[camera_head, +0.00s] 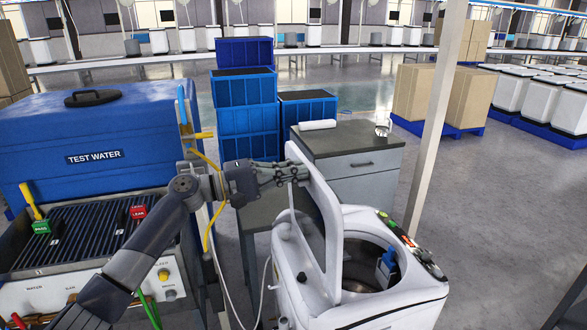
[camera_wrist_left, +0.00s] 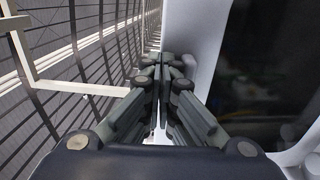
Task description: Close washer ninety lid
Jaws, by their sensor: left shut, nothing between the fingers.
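The white washer (camera_head: 366,303) stands at the lower middle of the head view. Its round tub opening (camera_head: 362,268) is uncovered, with a blue part inside. Its lid (camera_head: 331,212) stands raised, nearly upright, on the washer's left side. My left gripper (camera_head: 300,170) is at the lid's upper edge, with its fingers together and empty. In the left wrist view, the shut fingers (camera_wrist_left: 161,66) are beside the lid's white frame (camera_wrist_left: 196,45), with a dark pane to the right. I cannot tell whether they touch the lid. My right gripper is not in view.
A blue TEST WATER tank (camera_head: 95,130) and a ribbed bench (camera_head: 95,235) stand at the left. A grey cabinet (camera_head: 365,165) is behind the washer, with blue crates (camera_head: 245,105) beyond. A pale post (camera_head: 433,130) rises at the right. Floor right of the washer is clear.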

